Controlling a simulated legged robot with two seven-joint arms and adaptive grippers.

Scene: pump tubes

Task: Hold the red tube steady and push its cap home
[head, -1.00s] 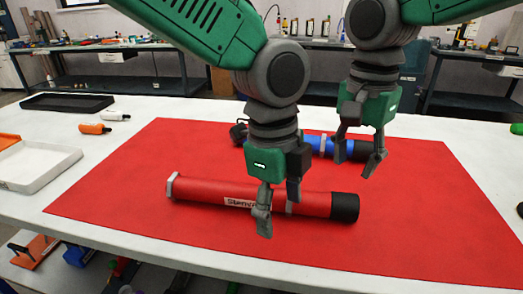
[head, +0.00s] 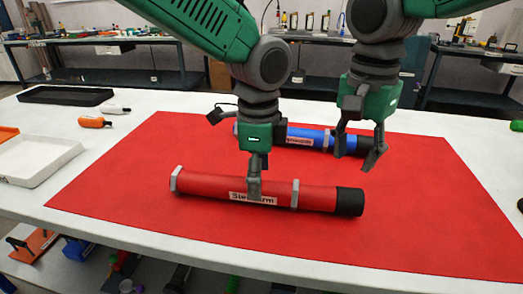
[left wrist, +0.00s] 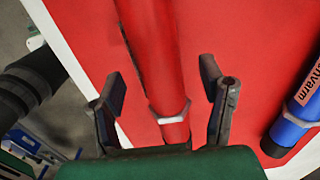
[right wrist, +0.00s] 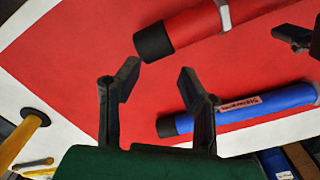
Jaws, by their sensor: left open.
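The red tube (head: 235,188) lies on the red mat, with a grey ring near each end and its black cap (head: 350,201) at the right end. Whether the cap is fully seated is too small to tell. My left gripper (head: 254,190) is over the tube's middle, covering part of its label. In the left wrist view its open fingers (left wrist: 165,100) stand either side of the tube (left wrist: 152,55), with gaps beside it.
A blue tube (head: 305,138) with a black end lies behind the red one, partly hidden by my grippers. The mat's front right (head: 430,220) is clear.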

